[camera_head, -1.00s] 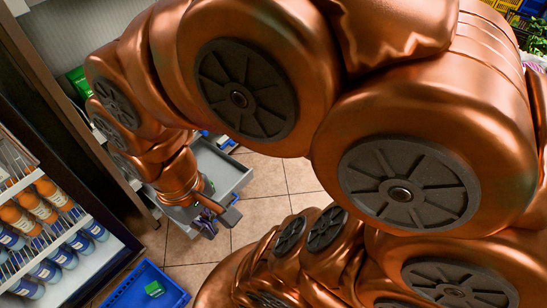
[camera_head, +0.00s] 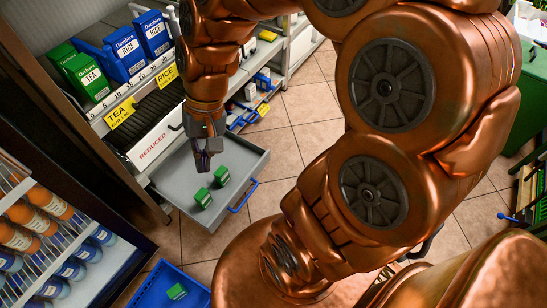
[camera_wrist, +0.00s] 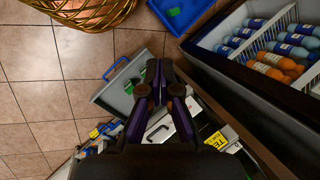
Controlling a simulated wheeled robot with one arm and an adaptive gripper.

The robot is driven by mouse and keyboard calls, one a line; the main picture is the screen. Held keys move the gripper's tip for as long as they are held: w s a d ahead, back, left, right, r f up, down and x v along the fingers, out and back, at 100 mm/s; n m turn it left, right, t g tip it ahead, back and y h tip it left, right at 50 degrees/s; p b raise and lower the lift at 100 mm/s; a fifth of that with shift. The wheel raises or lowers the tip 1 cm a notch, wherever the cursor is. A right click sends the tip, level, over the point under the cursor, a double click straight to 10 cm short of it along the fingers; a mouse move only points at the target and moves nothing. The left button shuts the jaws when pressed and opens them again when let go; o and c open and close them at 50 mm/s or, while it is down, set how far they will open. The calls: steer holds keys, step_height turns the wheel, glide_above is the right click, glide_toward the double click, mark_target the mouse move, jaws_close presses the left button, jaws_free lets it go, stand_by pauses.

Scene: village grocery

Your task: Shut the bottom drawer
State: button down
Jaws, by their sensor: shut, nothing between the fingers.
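The bottom drawer (camera_head: 247,160) is pulled out from the shelf unit as an open grey tray, with a blue handle (camera_head: 243,196) on its front. Two green boxes (camera_head: 222,175) (camera_head: 203,197) lie inside it. My gripper (camera_head: 203,163) is shut and empty, pointing down over the drawer's inside, behind the handle. In the wrist view the shut fingers (camera_wrist: 160,68) partly cover the drawer (camera_wrist: 106,97); its blue handle (camera_wrist: 115,68) shows left of the fingers. I cannot tell whether the fingertips touch anything.
Above the drawer is a white front marked REDUCED (camera_head: 157,144), below shelves of tea (camera_head: 83,73) and rice boxes (camera_head: 120,55). A bottle cooler (camera_head: 55,240) stands at left. A blue crate (camera_head: 143,295) is on the floor. Tiled floor (camera_head: 300,105) lies clear beyond the drawer.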

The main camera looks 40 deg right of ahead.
steer(key=w+d+f+m+t+y+b, duration=0.2)
steer(key=w+d+f+m+b, duration=0.25)
steer(key=w+f, duration=0.35)
steer(key=w+d+f+m+t+y+b, duration=0.2)
steer(key=w+d+f+m+b, duration=0.15)
steer(key=w+f+b, duration=0.35)
steer(key=w+d+f+m+t+b, duration=0.2)
steer(key=w+d+f+m+b, duration=0.15)
steer(key=d+f, duration=0.3)
steer(key=w+d+f+m+t+b, duration=0.1)
steer(key=w+d+f+m+b, duration=0.1)
steer(key=d+f+m, duration=0.4)
steer(key=s+d+f+m+t+h+b, duration=0.1)
steer(key=s+d+f+m+h+b, duration=0.2)
steer(key=d+f, duration=0.6)
steer(key=s+d+f+m+t+h+b, duration=0.1)
steer(key=s+d+f+m+b, duration=0.3)
steer(key=d+f, duration=0.5)
steer(key=s+d+f+m+t+h+b, duration=0.15)
steer(key=d+f+m+b, duration=0.35)
steer(key=f, duration=0.7)
steer(key=w+r+b+x, duration=0.1)
steer(key=b+x, duration=0.5)
steer(key=x, duration=0.6)
steer(key=shift+w+d+r, duration=0.2)
steer(key=shift+w+d, duration=0.1)
steer(key=shift+d, duration=0.1)
steer(key=shift+w+n, duration=0.1)
steer(key=shift+n, duration=0.15)
